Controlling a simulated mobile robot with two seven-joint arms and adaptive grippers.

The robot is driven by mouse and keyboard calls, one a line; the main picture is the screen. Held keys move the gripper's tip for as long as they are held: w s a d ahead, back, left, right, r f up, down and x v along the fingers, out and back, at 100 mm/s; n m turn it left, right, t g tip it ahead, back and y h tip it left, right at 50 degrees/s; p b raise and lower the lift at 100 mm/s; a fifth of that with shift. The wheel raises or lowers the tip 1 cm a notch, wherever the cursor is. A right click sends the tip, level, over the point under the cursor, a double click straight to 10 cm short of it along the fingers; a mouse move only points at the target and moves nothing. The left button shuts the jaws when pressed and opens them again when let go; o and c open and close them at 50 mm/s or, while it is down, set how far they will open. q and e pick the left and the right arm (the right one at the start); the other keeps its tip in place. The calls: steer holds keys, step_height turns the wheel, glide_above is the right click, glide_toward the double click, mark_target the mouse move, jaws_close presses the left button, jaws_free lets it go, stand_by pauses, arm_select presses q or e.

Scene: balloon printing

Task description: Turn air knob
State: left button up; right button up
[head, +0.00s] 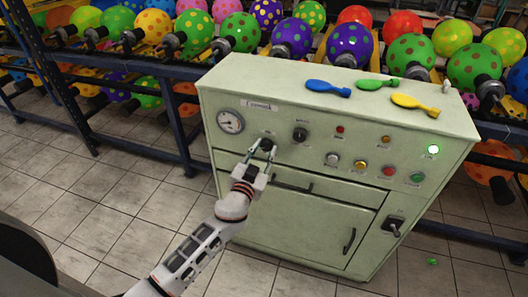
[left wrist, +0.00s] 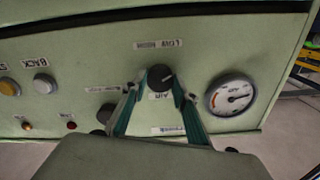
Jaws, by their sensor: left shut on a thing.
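The air knob (head: 267,144) is a round black knob on the front panel of the pale green machine (head: 225,100). In the left wrist view the black knob (left wrist: 160,77) has an "AIR" label beside it and a light pointer line on its face. My left gripper (head: 262,152) reaches up to the panel from below. In the left wrist view its two fingers (left wrist: 160,85) stand on either side of the knob, shut on it. My right gripper is not in view.
A pressure gauge (head: 230,121) sits beside the air knob, and a second black knob (head: 300,134) is on the other side. Blue (head: 328,87), green (head: 377,84) and yellow (head: 415,104) flat balloons lie on the machine top. A balloon rack (head: 170,70) stands behind.

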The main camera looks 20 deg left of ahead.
arm_select(q)
steer(key=m, duration=0.4)
steer(key=shift+m+b, duration=0.3)
steer(key=m, duration=0.3)
steer(key=shift+m, duration=0.4)
steer(key=m, duration=0.4)
steer(key=shift+m, duration=2.1)
steer(key=o, duration=1.1)
